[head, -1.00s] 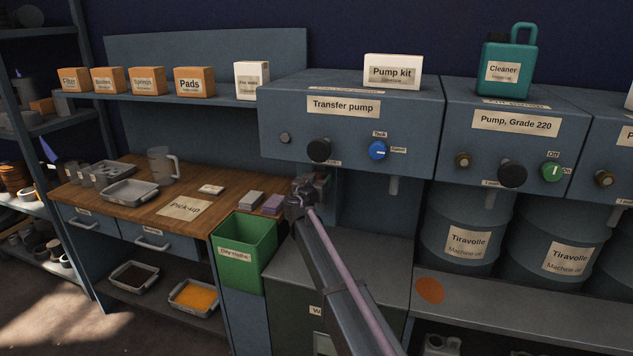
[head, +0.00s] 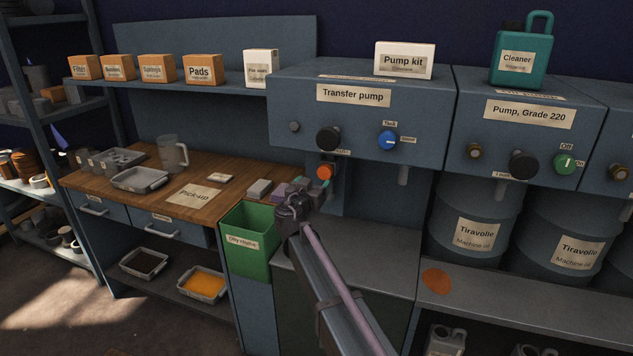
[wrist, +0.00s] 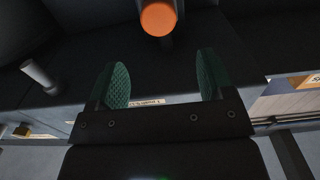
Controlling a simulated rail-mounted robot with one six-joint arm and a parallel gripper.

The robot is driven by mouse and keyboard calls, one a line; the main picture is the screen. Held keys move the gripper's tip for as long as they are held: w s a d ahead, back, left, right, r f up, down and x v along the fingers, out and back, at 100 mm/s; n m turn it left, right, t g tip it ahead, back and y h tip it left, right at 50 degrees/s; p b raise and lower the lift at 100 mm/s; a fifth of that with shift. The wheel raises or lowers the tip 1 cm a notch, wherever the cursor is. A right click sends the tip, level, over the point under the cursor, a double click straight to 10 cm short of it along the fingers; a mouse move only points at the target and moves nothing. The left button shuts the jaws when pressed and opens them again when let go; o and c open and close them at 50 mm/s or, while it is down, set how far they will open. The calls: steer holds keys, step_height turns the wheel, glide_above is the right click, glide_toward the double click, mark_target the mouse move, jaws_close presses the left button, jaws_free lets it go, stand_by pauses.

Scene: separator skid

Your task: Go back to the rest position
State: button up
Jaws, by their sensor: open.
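My gripper (head: 290,205) is in front of the transfer pump cabinet (head: 352,120), above the grey ledge beside the green bin. In the wrist view my gripper (wrist: 160,85) is open, with two green textured pads apart and nothing between them. A round orange knob or cap (head: 325,171) sits under the transfer pump panel. It also shows in the wrist view (wrist: 158,18), beyond the fingertips and apart from them. My arm hides part of the ledge and cabinet front.
A green bin (head: 247,255) stands close to my gripper. The wooden bench (head: 170,205) to the left holds trays, a jug (head: 172,153) and small blocks. Drums (head: 478,215) stand at the right behind a shelf with an orange spot (head: 437,281). A blue dial (head: 389,140) is on the panel.

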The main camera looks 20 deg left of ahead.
steer(key=s+d+f+n+g+h+p, duration=0.1)
steer(key=s+d+f+g+h, duration=0.2)
steer(key=d, duration=0.6)
steer(key=s+d+f+g+h+p, duration=0.1)
steer(key=s+d+f+g, duration=0.3)
steer(key=d, duration=0.4)
steer(key=s+d+f+n+g+h+p, duration=0.15)
steer(key=s+d+g, duration=0.25)
steer(key=d, duration=0.5)
steer(key=s+d+m+g+y+p, duration=0.1)
steer(key=s+d+g+y+p, duration=0.1)
steer(key=s+d, duration=0.7)
steer(key=s+d+r+m+g+y+p, duration=0.1)
steer(key=s+d+g+p, duration=0.3)
steer(key=s+d, duration=0.5)
steer(key=d+m+g+y, duration=0.1)
steer(key=d, duration=0.7)
steer(key=shift+r+p, duration=0.25)
steer(key=shift+p, duration=0.1)
